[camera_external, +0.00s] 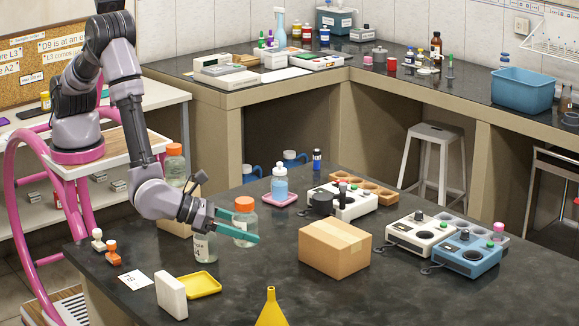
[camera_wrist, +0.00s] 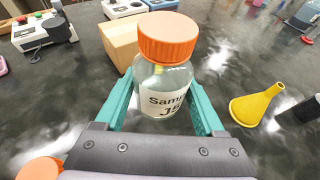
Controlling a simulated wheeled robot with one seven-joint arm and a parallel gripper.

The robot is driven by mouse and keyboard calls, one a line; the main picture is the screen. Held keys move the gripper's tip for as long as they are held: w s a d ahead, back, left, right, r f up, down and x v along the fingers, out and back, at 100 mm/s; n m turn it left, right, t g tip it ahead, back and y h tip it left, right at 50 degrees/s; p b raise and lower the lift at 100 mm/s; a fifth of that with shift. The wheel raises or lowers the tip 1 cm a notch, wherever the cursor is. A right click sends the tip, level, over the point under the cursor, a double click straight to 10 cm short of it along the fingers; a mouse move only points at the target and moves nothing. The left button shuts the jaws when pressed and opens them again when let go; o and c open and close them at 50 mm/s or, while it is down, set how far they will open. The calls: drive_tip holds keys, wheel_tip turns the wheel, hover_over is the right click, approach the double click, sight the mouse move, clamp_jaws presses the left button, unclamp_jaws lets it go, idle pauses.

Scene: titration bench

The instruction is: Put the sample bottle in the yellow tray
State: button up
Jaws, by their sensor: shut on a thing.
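My gripper (camera_external: 236,229) is shut on a clear sample bottle (camera_external: 245,222) with an orange cap. In the wrist view the bottle (camera_wrist: 163,88) stands upright between the teal fingers of my gripper (camera_wrist: 161,98); its label reads "Sam..." and "J5", partly cut off. I cannot tell whether its base touches the bench. The yellow tray (camera_external: 203,284) lies to the lower left of the gripper, with nothing seen in it. A second labelled bottle (camera_external: 205,247) stands just left of the held one, its top hidden by my gripper.
Another orange-capped bottle (camera_external: 175,166) stands behind my wrist. A cardboard box (camera_external: 334,248) is to the right. A white block (camera_external: 171,295) stands beside the tray, and a yellow funnel (camera_external: 271,311) is at the front. An orange cap (camera_wrist: 40,169) shows close by at the lower left.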

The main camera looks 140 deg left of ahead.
drive_tip(key=s+d+m+t+h, duration=0.2)
drive_tip(key=s+d, duration=0.2)
drive_tip(key=d, duration=0.6)
hover_over(198, 286)
drive_tip(key=shift+m, duration=0.3)
wheel_tip(198, 286, down, 4)
drive_tip(key=shift+f, duration=2.75)
drive_tip(key=shift+f, duration=0.2)
drive_tip(key=o, duration=1.6)
drive_tip(key=shift+c, duration=0.2)
